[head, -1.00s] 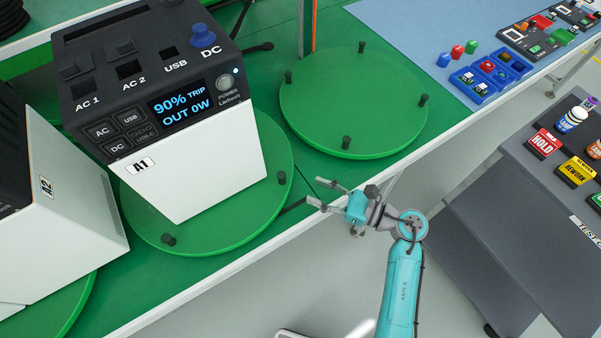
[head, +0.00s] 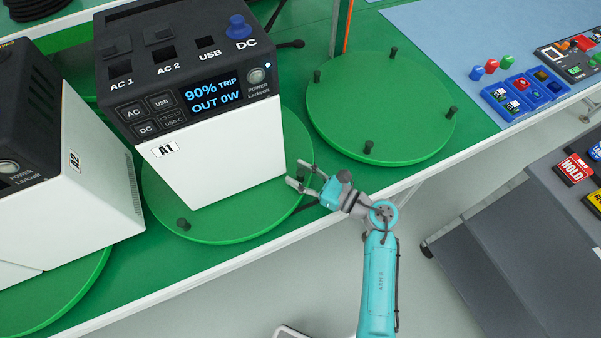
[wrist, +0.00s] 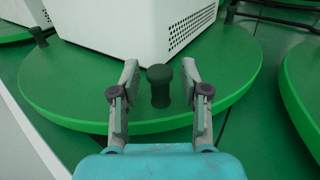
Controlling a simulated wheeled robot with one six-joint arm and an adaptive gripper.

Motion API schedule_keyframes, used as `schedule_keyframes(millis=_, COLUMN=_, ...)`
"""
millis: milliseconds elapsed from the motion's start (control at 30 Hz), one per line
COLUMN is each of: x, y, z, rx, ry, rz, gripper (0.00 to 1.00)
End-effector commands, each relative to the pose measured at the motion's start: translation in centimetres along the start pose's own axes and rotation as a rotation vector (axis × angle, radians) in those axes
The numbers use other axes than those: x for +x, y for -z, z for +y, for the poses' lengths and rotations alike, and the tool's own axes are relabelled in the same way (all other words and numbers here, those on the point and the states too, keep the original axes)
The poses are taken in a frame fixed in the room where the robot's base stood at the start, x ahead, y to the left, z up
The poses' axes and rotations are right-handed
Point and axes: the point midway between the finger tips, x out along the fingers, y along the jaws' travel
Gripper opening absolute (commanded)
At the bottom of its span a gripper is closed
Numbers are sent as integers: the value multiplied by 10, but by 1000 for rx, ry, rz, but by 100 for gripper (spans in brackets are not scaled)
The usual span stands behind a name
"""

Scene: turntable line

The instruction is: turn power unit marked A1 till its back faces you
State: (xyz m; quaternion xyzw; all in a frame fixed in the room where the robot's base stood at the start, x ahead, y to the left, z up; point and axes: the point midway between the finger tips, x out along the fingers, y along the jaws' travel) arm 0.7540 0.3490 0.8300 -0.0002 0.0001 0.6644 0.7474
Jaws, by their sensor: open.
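The power unit marked A1 (head: 215,155) stands on a green turntable (head: 235,226) in the head view. Its screen, label and white front face me. My gripper (head: 299,176) is at the right front edge of this turntable. In the wrist view my gripper (wrist: 159,84) is open, its two fingers on either side of a dark peg (wrist: 159,88) on the turntable, apart from it. The unit's white body and vent grille (wrist: 190,30) rise just behind the peg.
Power unit A2 (head: 100,170) stands on another turntable at the left. An empty turntable with pegs (head: 380,105) lies to the right. A blue mat with small bins (head: 525,92) is at the back right. The bench's white front edge (head: 200,275) runs below.

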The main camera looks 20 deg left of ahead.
Motion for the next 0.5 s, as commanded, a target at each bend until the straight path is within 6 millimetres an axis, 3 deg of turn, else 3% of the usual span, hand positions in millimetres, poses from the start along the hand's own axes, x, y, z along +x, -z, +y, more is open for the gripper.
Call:
schedule_keyframes(millis=167, x=0, y=0, z=0, rx=0, ry=0, rz=0, gripper=45)
schedule_keyframes(millis=333, x=0, y=0, z=0, rx=0, ry=0, rz=0, gripper=3)
schedule_keyframes(millis=500, x=0, y=0, z=0, rx=0, ry=0, rz=0, gripper=0)
